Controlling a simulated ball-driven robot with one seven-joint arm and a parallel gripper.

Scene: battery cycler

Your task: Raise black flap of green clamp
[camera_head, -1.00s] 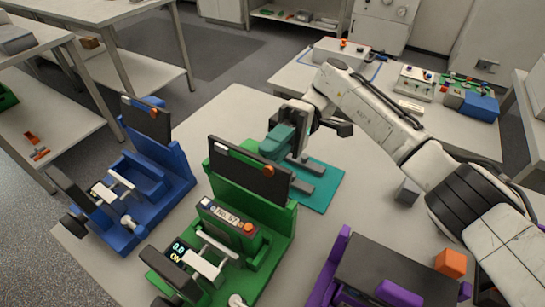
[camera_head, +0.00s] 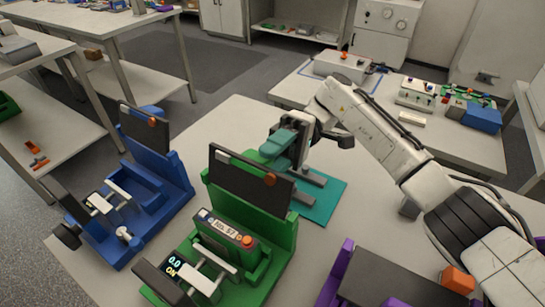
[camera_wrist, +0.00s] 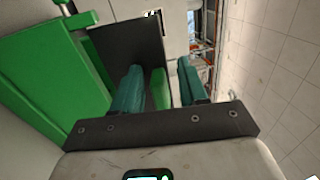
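The green clamp (camera_head: 240,250) stands on the table, holding a green module with a label and a red-orange button. Its black flap (camera_head: 245,178) stands upright at the clamp's back, with an orange knob near its right end. My gripper (camera_head: 276,148) is just behind the flap's upper right edge. In the wrist view its two teal fingers (camera_wrist: 160,68) are apart. A narrow green part (camera_wrist: 160,90) shows in the gap between them. The black flap (camera_wrist: 127,45) lies just beyond the left finger there. Whether a finger touches the flap I cannot tell.
A blue clamp (camera_head: 150,200) with an upright black flap stands to the left. A purple clamp (camera_head: 335,275) with a flat black flap is at the front right.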

